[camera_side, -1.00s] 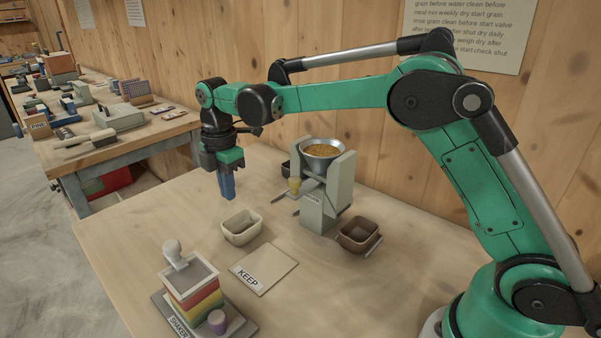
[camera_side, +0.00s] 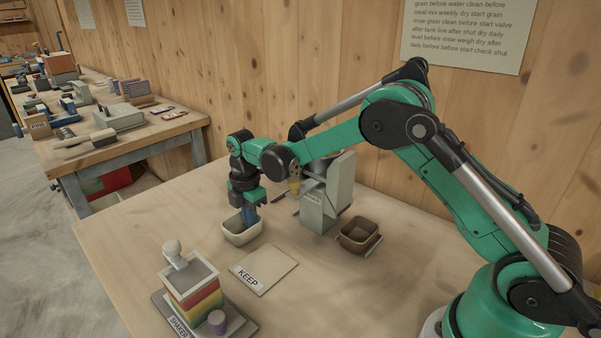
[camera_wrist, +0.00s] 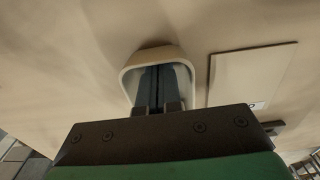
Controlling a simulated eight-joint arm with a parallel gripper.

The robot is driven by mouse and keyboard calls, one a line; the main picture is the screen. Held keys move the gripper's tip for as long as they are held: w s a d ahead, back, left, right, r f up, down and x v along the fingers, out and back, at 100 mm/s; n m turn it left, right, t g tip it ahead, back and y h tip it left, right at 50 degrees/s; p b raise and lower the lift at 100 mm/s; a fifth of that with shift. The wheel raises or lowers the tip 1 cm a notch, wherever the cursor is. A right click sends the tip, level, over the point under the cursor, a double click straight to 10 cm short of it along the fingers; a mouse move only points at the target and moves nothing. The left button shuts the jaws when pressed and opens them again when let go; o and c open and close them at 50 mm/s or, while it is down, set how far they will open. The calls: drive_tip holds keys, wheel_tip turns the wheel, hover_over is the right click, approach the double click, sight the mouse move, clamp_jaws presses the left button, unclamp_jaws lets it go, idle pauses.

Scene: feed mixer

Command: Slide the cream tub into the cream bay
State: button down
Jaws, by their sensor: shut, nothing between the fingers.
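The cream tub (camera_side: 236,239) stands upright on the table, left of the feed mixer (camera_side: 327,197). My gripper (camera_side: 249,222) points down with its blue fingers together, their tips inside the tub's opening. In the wrist view the tub (camera_wrist: 152,55) surrounds the fingertips (camera_wrist: 158,72), close to its far wall. I cannot tell whether the fingers touch the tub wall or floor. Nothing shows between them. The cream bay cannot be made out for certain; my wrist and forearm hide part of the mixer.
A brown tub (camera_side: 355,241) stands right of the mixer. The KEEP mat (camera_side: 266,270) lies in front of the cream tub, with the SHAKER stack (camera_side: 195,289) at front left. The table left of the cream tub is clear.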

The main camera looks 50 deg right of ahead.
drive_tip(key=d, duration=0.3)
drive_tip(key=shift+d, duration=0.25)
